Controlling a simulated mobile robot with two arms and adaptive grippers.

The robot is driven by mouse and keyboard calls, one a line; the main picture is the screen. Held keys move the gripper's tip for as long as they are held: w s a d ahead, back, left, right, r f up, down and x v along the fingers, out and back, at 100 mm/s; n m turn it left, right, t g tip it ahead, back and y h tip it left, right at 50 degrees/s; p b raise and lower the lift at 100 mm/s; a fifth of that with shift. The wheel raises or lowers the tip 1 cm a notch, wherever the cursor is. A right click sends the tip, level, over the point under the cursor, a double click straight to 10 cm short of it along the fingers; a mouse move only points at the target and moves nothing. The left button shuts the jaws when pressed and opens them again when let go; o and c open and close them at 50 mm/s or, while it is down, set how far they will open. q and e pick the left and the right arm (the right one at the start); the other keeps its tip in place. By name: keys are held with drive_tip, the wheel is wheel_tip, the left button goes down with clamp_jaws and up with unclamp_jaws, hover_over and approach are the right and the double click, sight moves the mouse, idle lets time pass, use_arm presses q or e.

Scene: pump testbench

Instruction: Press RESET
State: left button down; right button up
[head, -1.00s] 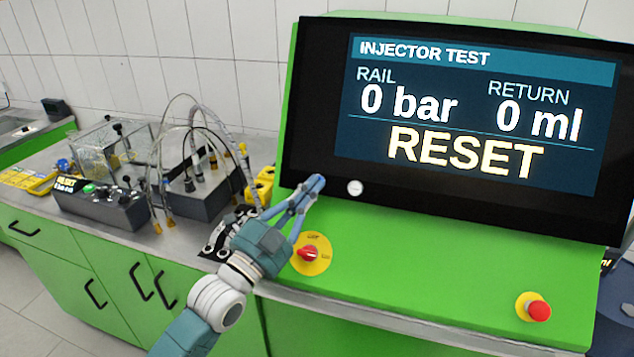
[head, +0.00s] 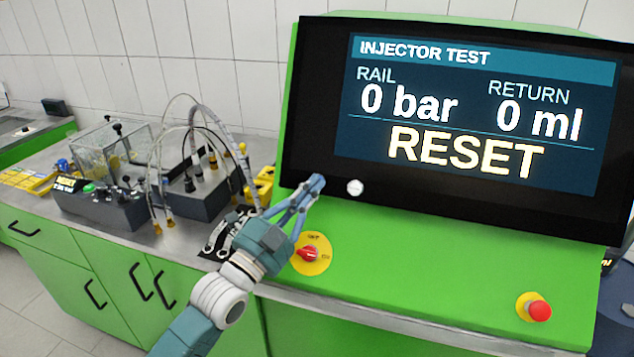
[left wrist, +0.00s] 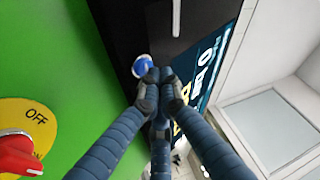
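The screen (head: 470,115) shows INJECTOR TEST, 0 bar, 0 ml and RESET in large yellowish letters. A small round white button (head: 355,187) sits on the black bezel at its lower left. In the left wrist view a round button (left wrist: 142,66) looks blue with a pale part, just beyond the fingertips. My left gripper (head: 315,183) has its fingertips together and empty, left of the button in the head view. Its fingertips (left wrist: 152,76) also show in the wrist view, very close to the button; I cannot tell whether they touch it. My right gripper is out of view.
A red rotary knob (head: 308,254) on a yellow OFF/ON plate lies just below my left gripper. A red mushroom button (head: 538,310) is at the front right of the green console. A control box (head: 105,203) and hoses stand on the left bench. The green console front is mostly clear.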

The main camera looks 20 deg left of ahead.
use_arm(q)
drive_tip(key=shift+w+f, duration=0.2)
drive_tip(key=shift+w, duration=0.25)
idle(0.6)
drive_tip(key=shift+s, duration=0.1)
drive_tip(key=shift+s+r+p, duration=0.35)
drive_tip(key=shift+s+p, duration=0.1)
drive_tip(key=shift+s, duration=0.25)
drive_tip(key=s+p, duration=0.1)
drive_tip(key=s+r+p, duration=0.1)
drive_tip(key=s, duration=0.1)
drive_tip(key=s+r+p, duration=0.1)
drive_tip(key=shift+s+r, duration=0.1)
drive_tip(key=shift+s, duration=0.15)
drive_tip(key=shift+a, duration=0.1)
idle(0.6)
